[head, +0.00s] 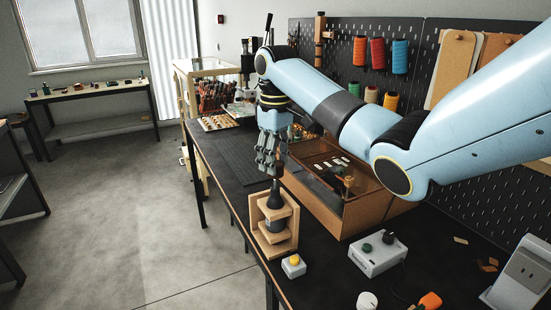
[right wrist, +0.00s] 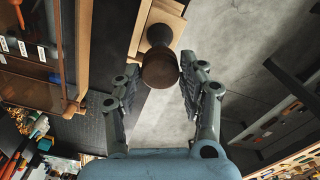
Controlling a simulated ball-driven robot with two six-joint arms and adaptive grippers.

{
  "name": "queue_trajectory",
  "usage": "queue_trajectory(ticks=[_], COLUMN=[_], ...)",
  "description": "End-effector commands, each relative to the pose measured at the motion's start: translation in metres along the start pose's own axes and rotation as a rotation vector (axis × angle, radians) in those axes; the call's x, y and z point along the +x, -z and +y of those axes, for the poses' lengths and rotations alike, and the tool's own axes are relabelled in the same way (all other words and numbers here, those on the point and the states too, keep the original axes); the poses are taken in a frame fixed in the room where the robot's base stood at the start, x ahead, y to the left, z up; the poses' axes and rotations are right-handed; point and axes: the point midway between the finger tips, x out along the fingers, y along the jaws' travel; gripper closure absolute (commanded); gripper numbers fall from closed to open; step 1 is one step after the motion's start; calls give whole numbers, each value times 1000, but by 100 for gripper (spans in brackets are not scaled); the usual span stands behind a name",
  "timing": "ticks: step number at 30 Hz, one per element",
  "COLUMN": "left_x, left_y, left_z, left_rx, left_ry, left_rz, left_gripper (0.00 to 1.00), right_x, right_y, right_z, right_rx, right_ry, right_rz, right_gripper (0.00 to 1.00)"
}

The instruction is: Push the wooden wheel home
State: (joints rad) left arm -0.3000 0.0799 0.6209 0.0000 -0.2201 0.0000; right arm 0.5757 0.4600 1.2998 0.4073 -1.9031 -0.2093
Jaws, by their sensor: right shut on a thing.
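The stamping press is a light wooden frame (head: 282,246) with a dark upright stamp (head: 274,202) in it, near the table's left edge. In the right wrist view, a round dark-brown knob (right wrist: 160,68) tops the stamp, with the frame (right wrist: 140,38) behind it. My right gripper (head: 269,172) is above the press, pointing down. Its fingers (right wrist: 160,78) are on either side of the knob and shut on it. Contact on the left finger is hard to see. I cannot make out a separate wooden wheel. My left gripper is not in view.
A small box with a yellow button (head: 293,265) stands in front of the press. A grey control box (head: 378,254) is to its right. A wooden case (head: 340,207) stands behind the press.

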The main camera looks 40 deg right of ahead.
Motion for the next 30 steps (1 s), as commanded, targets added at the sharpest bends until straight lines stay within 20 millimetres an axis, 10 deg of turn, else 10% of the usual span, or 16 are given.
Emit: queue_trajectory(ticks=[30], left_x=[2], left_y=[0], left_z=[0], left_rx=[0], left_ry=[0], left_rz=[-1], left_gripper=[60], right_x=[25], right_y=[0], right_z=[0], right_rx=[0], right_ry=[0], right_rz=[0], right_gripper=[91])
